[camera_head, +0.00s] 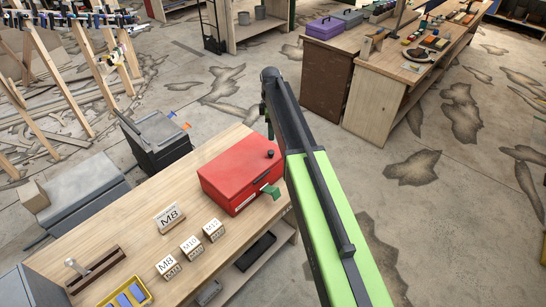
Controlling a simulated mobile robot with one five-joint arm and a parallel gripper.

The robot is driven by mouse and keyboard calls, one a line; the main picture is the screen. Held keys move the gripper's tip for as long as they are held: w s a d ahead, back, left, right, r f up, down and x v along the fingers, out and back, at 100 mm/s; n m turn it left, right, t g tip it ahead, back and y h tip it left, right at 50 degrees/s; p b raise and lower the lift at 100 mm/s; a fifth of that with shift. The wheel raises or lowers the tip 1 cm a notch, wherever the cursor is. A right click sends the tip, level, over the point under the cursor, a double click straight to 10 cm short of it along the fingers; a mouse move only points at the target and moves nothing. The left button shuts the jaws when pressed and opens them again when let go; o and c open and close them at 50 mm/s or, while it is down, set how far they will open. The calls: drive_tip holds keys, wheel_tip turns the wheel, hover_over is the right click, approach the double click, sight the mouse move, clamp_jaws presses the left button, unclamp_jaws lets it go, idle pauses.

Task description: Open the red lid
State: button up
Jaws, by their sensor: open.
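A red box with a flat red lid (238,158) sits on the wooden workbench, with its lid down. A small black knob (271,153) stands on the lid near its right corner. A green tab (270,191) sticks out low at the box's right front side. My arm rises from the lower right, and its dark end bends down at the top. My gripper (267,116) shows only as a narrow dark and green part beside the arm link, in line with the knob. The jaws are open, with no object visible in them; the link hides part of them.
On the workbench (140,205), left of the box, stand an M8 sign (169,217) and several small labelled blocks (191,247). A yellow tray (127,297) lies at the front. A second bench (378,68) with a purple toolbox (325,28) stands behind. The floor between is open.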

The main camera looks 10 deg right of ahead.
sight(271, 151)
wheel_tip(271, 151, down, 13)
drive_tip(key=b, duration=1.1)
drive_tip(key=shift+f+b, duration=0.15)
drive_tip(key=shift+b, duration=0.2)
clamp_jaws()
